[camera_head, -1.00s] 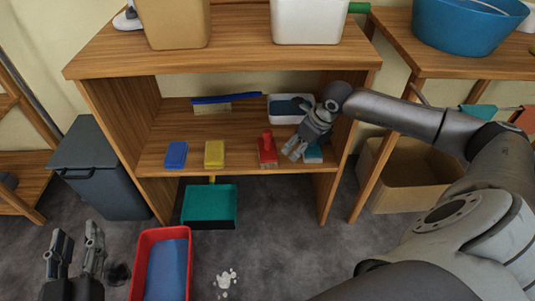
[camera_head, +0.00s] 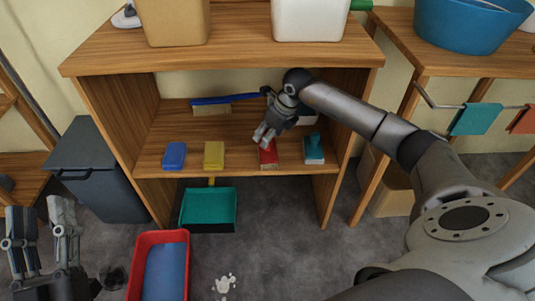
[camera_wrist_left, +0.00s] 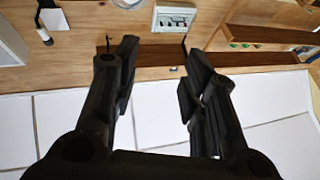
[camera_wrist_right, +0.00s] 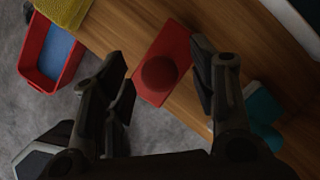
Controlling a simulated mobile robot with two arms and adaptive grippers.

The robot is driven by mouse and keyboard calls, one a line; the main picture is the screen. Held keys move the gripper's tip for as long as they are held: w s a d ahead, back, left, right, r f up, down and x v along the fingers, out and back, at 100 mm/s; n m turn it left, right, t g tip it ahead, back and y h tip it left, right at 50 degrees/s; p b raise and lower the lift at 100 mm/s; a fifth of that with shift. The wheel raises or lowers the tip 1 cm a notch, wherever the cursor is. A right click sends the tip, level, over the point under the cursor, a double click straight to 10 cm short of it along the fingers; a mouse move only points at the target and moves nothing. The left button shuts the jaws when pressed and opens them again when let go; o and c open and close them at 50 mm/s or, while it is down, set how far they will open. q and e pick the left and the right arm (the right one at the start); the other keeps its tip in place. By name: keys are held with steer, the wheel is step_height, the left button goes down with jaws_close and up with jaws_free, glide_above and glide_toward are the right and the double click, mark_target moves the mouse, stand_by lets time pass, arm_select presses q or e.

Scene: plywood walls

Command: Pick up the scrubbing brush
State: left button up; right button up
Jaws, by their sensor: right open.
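A red block with a round knob (camera_head: 268,155), which looks like a scrubbing brush, lies at the front of the middle shelf; it also shows in the right wrist view (camera_wrist_right: 146,82). A teal knobbed block (camera_head: 313,150) lies to its right. My right gripper (camera_head: 263,137) is open and empty over the red block, hiding part of it. In the right wrist view the red block lies beyond and between the open fingers (camera_wrist_right: 165,92). My left gripper (camera_head: 42,217) is open and empty at the lower left, away from the shelf.
A yellow sponge (camera_head: 214,155) and blue sponge (camera_head: 174,156) lie left on the shelf (camera_head: 240,176). A blue-handled brush (camera_head: 225,99) lies behind. The upper board (camera_head: 230,57) overhangs. A teal dustpan (camera_head: 208,209) and red tray (camera_head: 134,270) are below.

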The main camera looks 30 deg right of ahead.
arm_select(q)
steer(key=shift+s+r+t, duration=0.6)
steer(key=shift+r+t, duration=0.1)
steer(key=shift+r, duration=0.25)
arm_select(e)
steer(key=shift+w+f, duration=0.25)
steer(key=shift+f, duration=0.45)
jaws_close()
